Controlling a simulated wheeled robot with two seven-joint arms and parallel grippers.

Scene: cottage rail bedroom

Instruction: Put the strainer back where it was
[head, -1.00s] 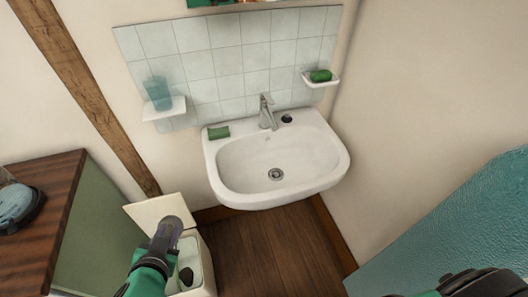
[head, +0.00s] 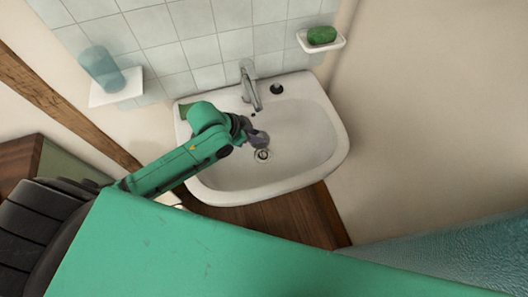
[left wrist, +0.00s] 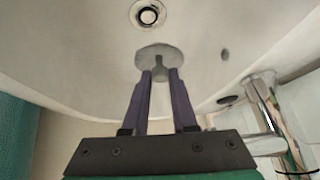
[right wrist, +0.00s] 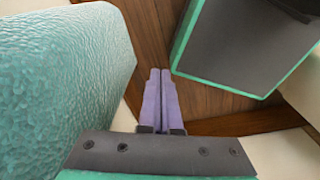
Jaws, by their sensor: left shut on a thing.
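The strainer (left wrist: 160,50) is a small grey disc with a stub below it. My left gripper (left wrist: 160,78) is shut on the stub. In the head view the strainer (head: 259,139) hangs over the basin of the white sink (head: 318,150), just behind the round drain (head: 263,155). The drain (left wrist: 148,13) shows apart from the strainer in the left wrist view. The left fingers are partly hidden behind my wrist in the head view. My right gripper (right wrist: 160,80) is shut and empty, low over the wooden floor; it is not in the head view.
A tap (head: 250,85) and a black plug (head: 276,89) are at the sink's back rim. A green sponge (head: 185,110) lies at the back left, partly hidden by my arm. Wall shelves hold a blue cup (head: 101,68) and green soap (head: 321,35). A teal textured surface (head: 450,255) is at right.

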